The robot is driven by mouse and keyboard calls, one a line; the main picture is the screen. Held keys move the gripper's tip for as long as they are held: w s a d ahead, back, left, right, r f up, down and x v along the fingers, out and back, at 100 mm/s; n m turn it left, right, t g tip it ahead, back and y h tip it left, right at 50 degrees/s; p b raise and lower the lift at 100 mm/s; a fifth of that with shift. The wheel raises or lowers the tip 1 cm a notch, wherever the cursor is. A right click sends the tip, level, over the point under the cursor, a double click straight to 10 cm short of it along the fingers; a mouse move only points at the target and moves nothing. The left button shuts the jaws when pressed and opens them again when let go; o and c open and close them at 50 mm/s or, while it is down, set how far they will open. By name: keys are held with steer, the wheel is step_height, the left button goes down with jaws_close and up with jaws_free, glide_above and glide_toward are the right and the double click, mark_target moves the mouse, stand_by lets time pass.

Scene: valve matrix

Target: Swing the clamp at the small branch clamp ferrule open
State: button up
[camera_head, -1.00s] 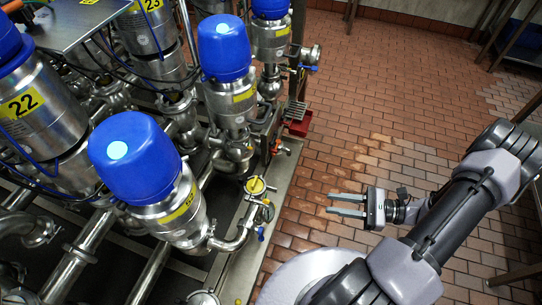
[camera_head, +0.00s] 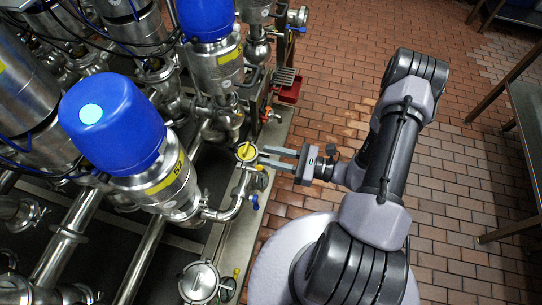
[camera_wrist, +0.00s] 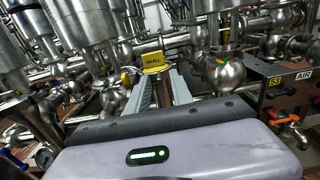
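In the wrist view a yellow tag (camera_wrist: 155,62) reading "SMALL" shows just beyond my fingertips. The clamp itself is too small to make out, and I cannot tell its state. My gripper (camera_head: 264,156) points left at the yellow-topped fitting, with its tips close to it; contact cannot be told. Its two fingers are apart, with no held thing visible between them. They also show spread in the wrist view (camera_wrist: 158,80).
A large blue-topped valve (camera_head: 112,125) stands left of the fitting. Below the fitting are a pipe elbow with a blue handle (camera_head: 256,202) and a round lid (camera_head: 198,282). A red box (camera_head: 288,88) sits farther back. The brick floor (camera_head: 330,100) is open; a metal table (camera_head: 525,130) stands right.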

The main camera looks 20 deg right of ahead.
jaws_close()
stand_by(1.4)
